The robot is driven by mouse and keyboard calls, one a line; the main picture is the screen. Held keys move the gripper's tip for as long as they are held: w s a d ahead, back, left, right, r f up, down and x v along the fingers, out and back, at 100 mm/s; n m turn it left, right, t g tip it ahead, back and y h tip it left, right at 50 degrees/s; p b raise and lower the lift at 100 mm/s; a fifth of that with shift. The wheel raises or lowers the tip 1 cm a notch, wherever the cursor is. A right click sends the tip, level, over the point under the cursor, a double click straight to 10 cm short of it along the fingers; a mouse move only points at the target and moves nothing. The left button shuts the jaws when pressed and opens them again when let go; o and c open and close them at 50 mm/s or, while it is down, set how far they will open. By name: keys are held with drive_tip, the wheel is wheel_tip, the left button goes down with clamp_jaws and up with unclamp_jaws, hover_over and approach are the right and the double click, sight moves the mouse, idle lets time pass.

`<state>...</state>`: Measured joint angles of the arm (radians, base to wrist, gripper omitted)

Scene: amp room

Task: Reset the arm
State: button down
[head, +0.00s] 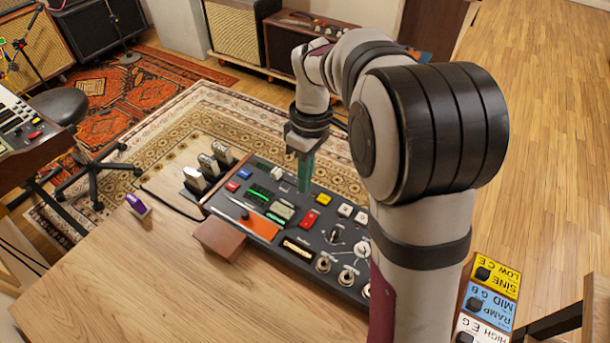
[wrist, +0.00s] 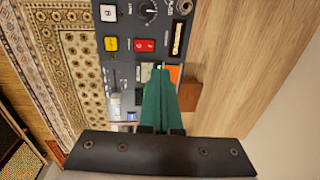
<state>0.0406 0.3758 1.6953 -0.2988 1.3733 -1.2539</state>
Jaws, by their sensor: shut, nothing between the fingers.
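My gripper (head: 306,172) points down over the dark control panel (head: 345,247) on the wooden table. Its green fingers are together and hold nothing. In the wrist view the shut green fingers (wrist: 160,75) reach over the panel (wrist: 118,62), with a red button (wrist: 145,45) and a yellow button (wrist: 111,44) beyond their tips. I cannot tell whether the fingertips touch the panel. My arm bends over the table from the right and hides part of the panel's right side.
A brown block (head: 220,239) lies at the panel's near left edge. A purple object (head: 137,205) sits on the table (head: 150,280) at left. Several metal-topped pieces (head: 208,168) stand behind the panel. Yellow, blue and white boxes (head: 485,308) stand at right. The table's front left is clear.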

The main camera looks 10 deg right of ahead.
drive_tip(key=shift+r, duration=0.25)
drive_tip(key=s+a+m, duration=0.1)
drive_tip(key=s+m, duration=0.6)
drive_tip(key=s, duration=0.5)
drive_tip(key=s+a+r+m, duration=0.1)
drive_tip(key=s+a+m, duration=0.1)
drive_tip(key=s+m, duration=0.5)
drive_tip(key=s, duration=0.6)
drive_tip(key=shift+r+m+t+y, duration=0.3)
drive_tip(key=shift+t+y, duration=0.1)
